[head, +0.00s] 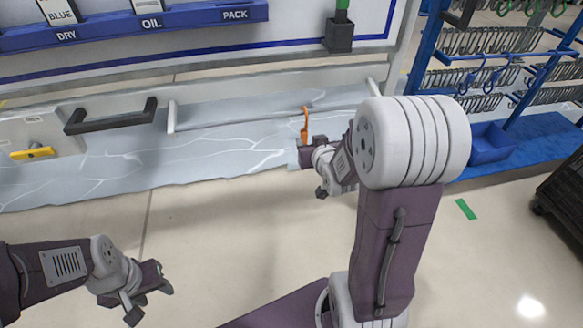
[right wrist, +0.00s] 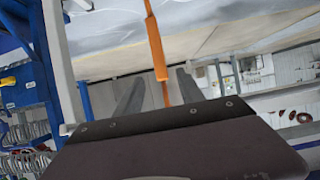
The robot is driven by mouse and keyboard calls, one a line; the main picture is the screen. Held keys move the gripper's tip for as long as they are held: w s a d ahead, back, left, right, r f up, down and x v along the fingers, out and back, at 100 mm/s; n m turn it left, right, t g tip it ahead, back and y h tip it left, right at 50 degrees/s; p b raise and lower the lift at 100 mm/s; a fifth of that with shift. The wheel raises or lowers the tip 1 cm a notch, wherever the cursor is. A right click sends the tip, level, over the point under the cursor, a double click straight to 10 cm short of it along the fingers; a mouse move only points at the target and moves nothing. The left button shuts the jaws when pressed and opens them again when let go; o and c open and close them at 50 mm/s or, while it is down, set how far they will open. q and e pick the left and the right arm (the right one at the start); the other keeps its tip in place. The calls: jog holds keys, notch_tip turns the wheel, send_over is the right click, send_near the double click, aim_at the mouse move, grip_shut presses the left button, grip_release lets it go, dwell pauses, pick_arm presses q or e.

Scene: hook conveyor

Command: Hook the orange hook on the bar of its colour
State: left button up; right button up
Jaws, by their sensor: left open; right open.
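The orange hook (head: 304,122) stands upright at a thin grey rail on the light panel in the head view; I cannot tell whether it hangs on it. My right gripper (head: 303,153) is just below it. In the right wrist view the orange hook (right wrist: 156,48) runs down towards the gap between the open fingers of the right gripper (right wrist: 158,85), its thin lower part between them. I cannot tell whether they touch it. My left gripper (head: 160,282) is open and empty at the lower left, over the floor. I see no orange bar.
A blue rack (head: 432,50) with rows of metal hooks, some blue or green, stands at the upper right. A blue bin (head: 490,146) sits by its base. A black handle (head: 110,117) and yellow handle (head: 32,153) are left. Floor in front is mostly clear.

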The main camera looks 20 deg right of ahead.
aim_at(304, 139)
jog(key=shift+w+f+t+b, duration=0.3)
jog(key=shift+w+f, duration=0.1)
jog(key=shift+f, duration=0.4)
jog(key=shift+w+r, duration=0.3)
jog(key=shift+r, duration=0.05)
jog(key=b+x, duration=0.2)
jog(key=x, duration=0.5)
jog(key=shift+w+d+f, duration=0.1)
jog(key=shift+w+f, duration=0.05)
jog(key=shift+f, duration=0.15)
jog(key=shift+w+d+f+b, duration=0.15)
jog(key=shift+w+b, duration=0.15)
jog(key=shift+w, duration=0.25)
pick_arm(q)
jog(key=f, duration=0.5)
jog(key=shift+a, duration=0.2)
jog(key=shift+r, duration=0.1)
pick_arm(e)
jog(key=c, duration=0.9)
grip_shut()
